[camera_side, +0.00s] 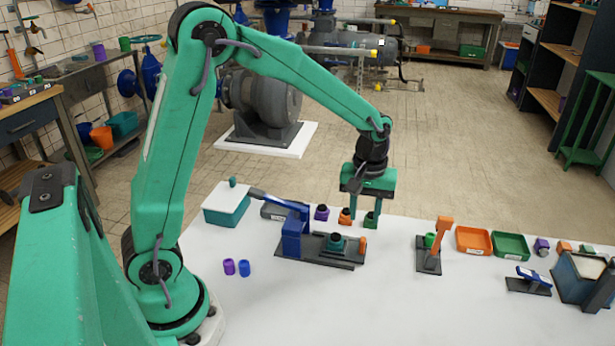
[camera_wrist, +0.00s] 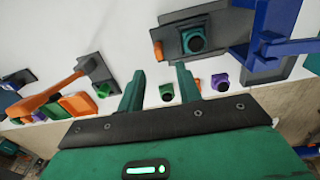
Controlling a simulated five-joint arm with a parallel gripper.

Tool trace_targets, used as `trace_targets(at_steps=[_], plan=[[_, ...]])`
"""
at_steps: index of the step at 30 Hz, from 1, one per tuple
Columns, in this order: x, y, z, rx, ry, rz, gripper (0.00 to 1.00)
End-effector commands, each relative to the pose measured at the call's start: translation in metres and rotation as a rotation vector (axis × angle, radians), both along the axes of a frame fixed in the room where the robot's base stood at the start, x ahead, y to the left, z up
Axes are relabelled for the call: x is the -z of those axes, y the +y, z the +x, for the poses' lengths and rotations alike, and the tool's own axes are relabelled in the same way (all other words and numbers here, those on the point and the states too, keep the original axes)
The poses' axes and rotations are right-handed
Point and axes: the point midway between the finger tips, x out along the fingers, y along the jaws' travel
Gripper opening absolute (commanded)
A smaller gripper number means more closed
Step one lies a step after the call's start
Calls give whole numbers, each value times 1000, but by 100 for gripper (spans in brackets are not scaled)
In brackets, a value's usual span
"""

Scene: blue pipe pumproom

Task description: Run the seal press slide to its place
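The seal press stands on the white table in the middle of the side view. It has a dark base plate (camera_side: 318,258), a blue column (camera_side: 292,236) with a raised lever arm, and a teal slide (camera_side: 336,246) carrying a black round part. A small orange block (camera_side: 362,245) sits at the plate's right end. In the wrist view the slide (camera_wrist: 194,41) and blue column (camera_wrist: 262,48) show at the top. My gripper (camera_side: 361,203) is open and empty, above and behind the press. Its two fingers are apart in the wrist view (camera_wrist: 158,82). Nothing touches the slide.
A green piece (camera_side: 370,220), an orange piece (camera_side: 345,217) and a purple piece (camera_side: 322,213) stand behind the press. An orange-handled fixture (camera_side: 442,236), an orange tray (camera_side: 473,240) and a green tray (camera_side: 510,246) stand right. The front table is mostly clear.

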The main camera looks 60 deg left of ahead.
Motion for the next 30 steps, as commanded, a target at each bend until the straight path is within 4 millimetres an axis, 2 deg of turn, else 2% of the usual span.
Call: trace_targets(at_steps=[3, 11, 17, 30], plan=[[8, -1, 4, -19, 13, 1, 35], [10, -1, 5, -24, 15, 1, 35], [20, -1, 4, -24, 16, 1, 35], [70, -1, 4, -23, 18, 1, 35]])
